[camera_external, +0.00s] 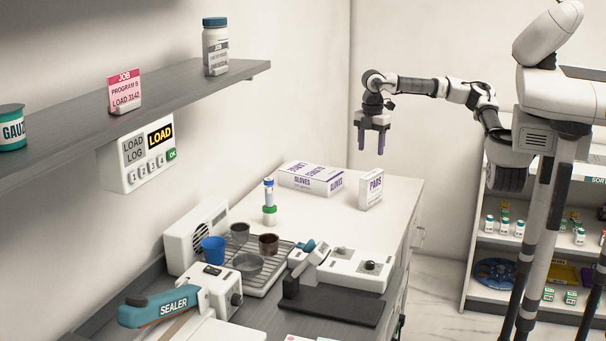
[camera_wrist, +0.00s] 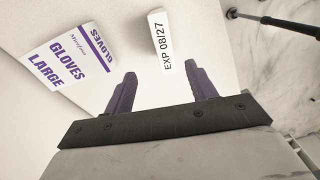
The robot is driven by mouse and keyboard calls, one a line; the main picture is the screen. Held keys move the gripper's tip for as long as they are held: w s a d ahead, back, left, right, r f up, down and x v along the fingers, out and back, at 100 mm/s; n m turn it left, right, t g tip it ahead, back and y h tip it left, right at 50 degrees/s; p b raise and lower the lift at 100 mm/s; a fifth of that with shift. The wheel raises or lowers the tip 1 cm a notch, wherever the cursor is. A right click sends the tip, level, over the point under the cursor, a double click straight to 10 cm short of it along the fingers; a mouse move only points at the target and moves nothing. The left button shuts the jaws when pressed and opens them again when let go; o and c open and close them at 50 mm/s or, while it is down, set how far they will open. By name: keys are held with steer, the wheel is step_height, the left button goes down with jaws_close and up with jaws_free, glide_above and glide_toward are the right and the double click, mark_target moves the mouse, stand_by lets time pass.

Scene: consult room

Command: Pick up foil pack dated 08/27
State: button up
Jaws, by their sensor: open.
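A narrow white pack face printed "EXP 08/27" (camera_wrist: 160,45) shows in the wrist view, ahead of the space between my fingers. It seems to belong to the upright white box marked PADS (camera_external: 371,189) near the counter's right edge in the external view; a foil surface cannot be made out. My gripper (camera_external: 371,148) is open and empty, pointing down above this box and apart from it. Its two dark purple fingers are spread in the wrist view (camera_wrist: 160,80).
A gloves box (camera_external: 311,178) lies left of the PADS box and shows in the wrist view (camera_wrist: 68,58). The shelf (camera_external: 170,95) is clear of my arm.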

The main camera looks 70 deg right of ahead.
mark_target(372, 173)
step_height(372, 173, down, 6)
steer(key=shift+r+b, duration=0.15)
steer(key=shift+b, duration=0.8)
steer(key=f, duration=0.1)
steer(key=f+b, duration=0.1)
steer(key=f, duration=0.3)
steer(key=shift+s, duration=0.4)
steer(key=shift+c, duration=0.3)
steer(key=shift+r, duration=0.1)
jaws_close()
